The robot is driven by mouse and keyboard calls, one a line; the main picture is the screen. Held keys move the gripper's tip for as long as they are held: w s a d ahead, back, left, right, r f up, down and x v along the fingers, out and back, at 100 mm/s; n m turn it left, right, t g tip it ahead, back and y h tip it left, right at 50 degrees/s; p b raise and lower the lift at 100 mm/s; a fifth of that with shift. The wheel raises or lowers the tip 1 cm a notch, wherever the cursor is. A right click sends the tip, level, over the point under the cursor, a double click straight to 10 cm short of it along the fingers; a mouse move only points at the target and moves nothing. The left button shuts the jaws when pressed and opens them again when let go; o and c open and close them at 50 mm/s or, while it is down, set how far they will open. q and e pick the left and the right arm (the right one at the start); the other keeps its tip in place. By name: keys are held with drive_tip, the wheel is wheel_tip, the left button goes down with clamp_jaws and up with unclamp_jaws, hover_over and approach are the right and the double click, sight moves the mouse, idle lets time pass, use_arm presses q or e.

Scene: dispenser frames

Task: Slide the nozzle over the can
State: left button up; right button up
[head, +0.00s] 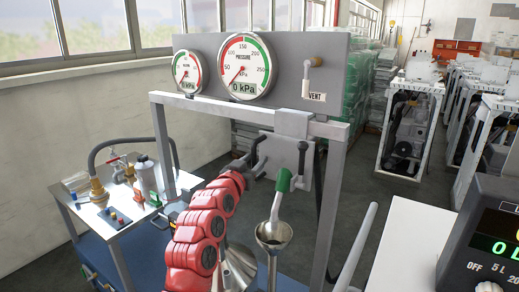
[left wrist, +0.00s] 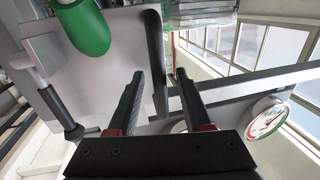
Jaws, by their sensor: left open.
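The nozzle has a green grip (head: 283,180) and a metal spout (head: 276,208) pointing down. It hangs below a grey carriage (head: 288,152) with a black handle on each side. The can's funnel-shaped metal mouth (head: 273,232) is below the spout; I cannot tell whether the tip is inside it. My left gripper (head: 252,163) is open at the carriage's left black handle. In the left wrist view, this handle (left wrist: 155,50) shows between the open fingertips (left wrist: 159,75), and the green grip (left wrist: 84,27) is upper left.
A grey frame (head: 333,190) carries a panel with two pressure gauges (head: 242,66) and a vent valve (head: 308,75). A cart (head: 85,215) with hose, taps and a bottle stands left. A display box (head: 490,245) stands at the right edge.

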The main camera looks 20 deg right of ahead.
use_arm(q)
drive_tip(key=shift+w+d, duration=0.25)
drive_tip(key=shift+s+a+r, duration=0.15)
drive_tip(key=shift+s+a, duration=0.05)
drive_tip(key=shift+s, duration=0.1)
drive_tip(key=shift+c, duration=0.3)
drive_tip(key=shift+w, duration=0.1)
clamp_jaws()
idle(0.6)
